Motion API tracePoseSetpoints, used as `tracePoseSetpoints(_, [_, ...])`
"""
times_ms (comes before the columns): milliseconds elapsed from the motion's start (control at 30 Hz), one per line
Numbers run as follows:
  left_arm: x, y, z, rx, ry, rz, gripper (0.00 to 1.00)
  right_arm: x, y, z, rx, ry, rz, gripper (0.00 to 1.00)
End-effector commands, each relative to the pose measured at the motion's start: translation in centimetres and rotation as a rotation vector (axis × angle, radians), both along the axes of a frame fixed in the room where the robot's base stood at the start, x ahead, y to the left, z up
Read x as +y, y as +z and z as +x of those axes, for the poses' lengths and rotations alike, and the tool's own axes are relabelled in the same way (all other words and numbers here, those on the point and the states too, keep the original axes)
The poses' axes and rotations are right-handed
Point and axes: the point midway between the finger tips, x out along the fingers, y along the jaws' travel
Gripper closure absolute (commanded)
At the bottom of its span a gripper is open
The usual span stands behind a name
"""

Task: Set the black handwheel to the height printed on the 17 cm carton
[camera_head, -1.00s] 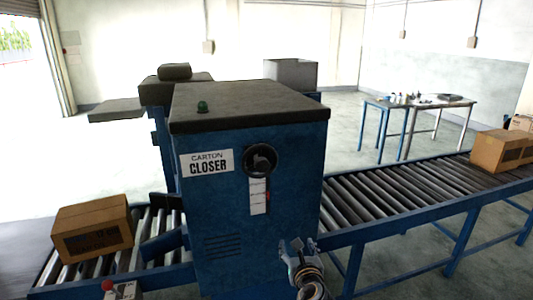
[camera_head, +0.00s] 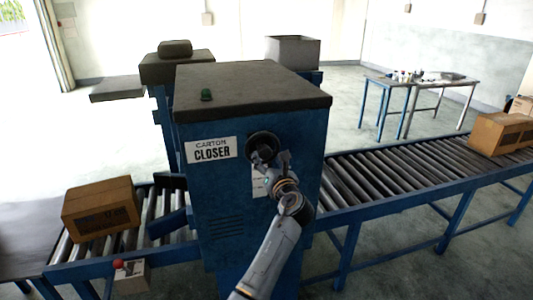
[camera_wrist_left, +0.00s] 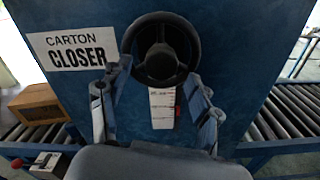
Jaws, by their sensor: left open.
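The black handwheel (camera_head: 264,147) is on the front of the blue carton closer, right of its sign. In the left wrist view the whole handwheel (camera_wrist_left: 160,48) shows, with a white scale strip (camera_wrist_left: 162,108) and a red mark below it. My left gripper (camera_head: 273,162) is in front of the wheel's lower part and hides some of the wheel and strip. In the left wrist view its two fingers (camera_wrist_left: 156,85) are open, one at each side of the wheel's lower rim, with nothing held. A brown carton (camera_head: 100,208) sits on the left conveyor; its print is unreadable. My right gripper is not seen.
The blue carton closer (camera_head: 225,190) stands between two roller conveyors. More cartons (camera_head: 498,133) sit at the far right of the right conveyor (camera_head: 400,175). A table with small items (camera_head: 415,82) stands behind.

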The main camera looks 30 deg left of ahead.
Motion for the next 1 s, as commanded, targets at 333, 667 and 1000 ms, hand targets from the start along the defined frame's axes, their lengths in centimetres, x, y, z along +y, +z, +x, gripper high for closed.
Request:
tracePoseSetpoints(333, [1.8, 0.0, 1.6, -0.001, -0.001, 0.000, 0.37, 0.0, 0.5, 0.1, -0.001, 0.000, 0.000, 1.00])
tracePoseSetpoints(667, [1.8, 0.0, 1.6, -0.001, -0.001, 0.000, 0.63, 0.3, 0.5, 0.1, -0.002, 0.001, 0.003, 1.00])
tracePoseSetpoints(1000, [1.7, -0.1, 1.6, -0.008, -0.002, -0.006, 0.91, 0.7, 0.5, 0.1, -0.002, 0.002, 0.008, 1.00])
